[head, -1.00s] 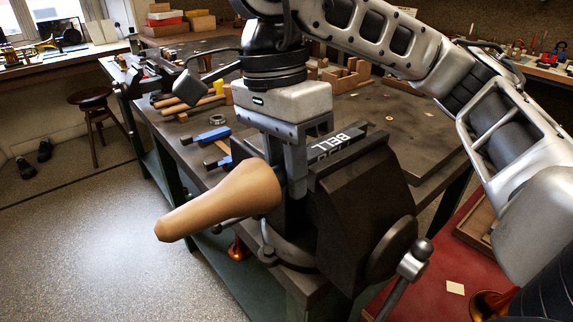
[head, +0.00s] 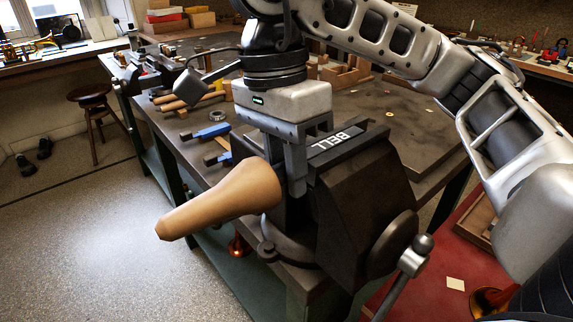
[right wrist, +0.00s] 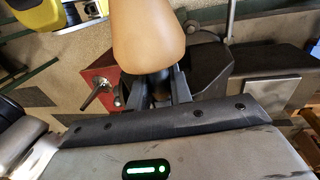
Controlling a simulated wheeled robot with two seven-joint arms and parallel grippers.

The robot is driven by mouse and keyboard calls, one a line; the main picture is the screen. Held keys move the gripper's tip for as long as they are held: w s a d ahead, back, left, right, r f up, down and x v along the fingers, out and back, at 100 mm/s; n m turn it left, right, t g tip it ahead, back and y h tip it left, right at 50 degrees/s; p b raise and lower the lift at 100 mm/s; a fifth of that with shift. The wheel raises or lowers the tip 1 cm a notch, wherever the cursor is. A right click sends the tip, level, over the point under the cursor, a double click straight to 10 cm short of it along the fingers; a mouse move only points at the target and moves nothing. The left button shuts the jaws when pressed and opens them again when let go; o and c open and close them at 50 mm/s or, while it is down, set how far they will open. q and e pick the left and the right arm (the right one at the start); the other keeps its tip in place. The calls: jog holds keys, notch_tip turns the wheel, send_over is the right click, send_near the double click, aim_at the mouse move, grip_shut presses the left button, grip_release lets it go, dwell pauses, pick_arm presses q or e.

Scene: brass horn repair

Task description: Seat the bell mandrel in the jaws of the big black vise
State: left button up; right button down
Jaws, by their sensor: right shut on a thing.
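The bell mandrel (head: 225,198) is a tan, smooth, tapered form. It lies tilted, its narrow end pointing left and down over the floor, its wide end at my right gripper (head: 293,180). That gripper is shut on it, fingers downward, beside the big black vise (head: 360,195), whose top strip reads BELL. In the right wrist view the mandrel (right wrist: 148,35) stands out beyond the fingers (right wrist: 160,88), with dark vise parts behind. My left gripper is not in view.
The vise sits at the corner of the dark bench (head: 400,115). Blue-handled tools (head: 212,132) and wooden-handled tools lie left of my gripper. The vise handle (head: 414,255) sticks out at the front right.

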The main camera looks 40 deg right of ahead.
dwell(0.8)
jog(key=c, duration=1.2)
grip_release()
jog(key=shift+o, duration=0.2)
jog(key=r, duration=0.1)
jog(key=r+p, duration=0.1)
jog(key=r, duration=0.1)
jog(key=shift+w+r, duration=0.1)
jog(key=shift+w, duration=0.2)
pick_arm(q)
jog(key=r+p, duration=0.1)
jog(key=p, duration=0.1)
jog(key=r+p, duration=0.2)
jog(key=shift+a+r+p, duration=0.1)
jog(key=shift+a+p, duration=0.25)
pick_arm(e)
notch_tip(320, 180, up, 13)
jog(key=w, duration=0.2)
jog(key=shift+a+f, duration=0.15)
jog(key=shift+f, duration=0.05)
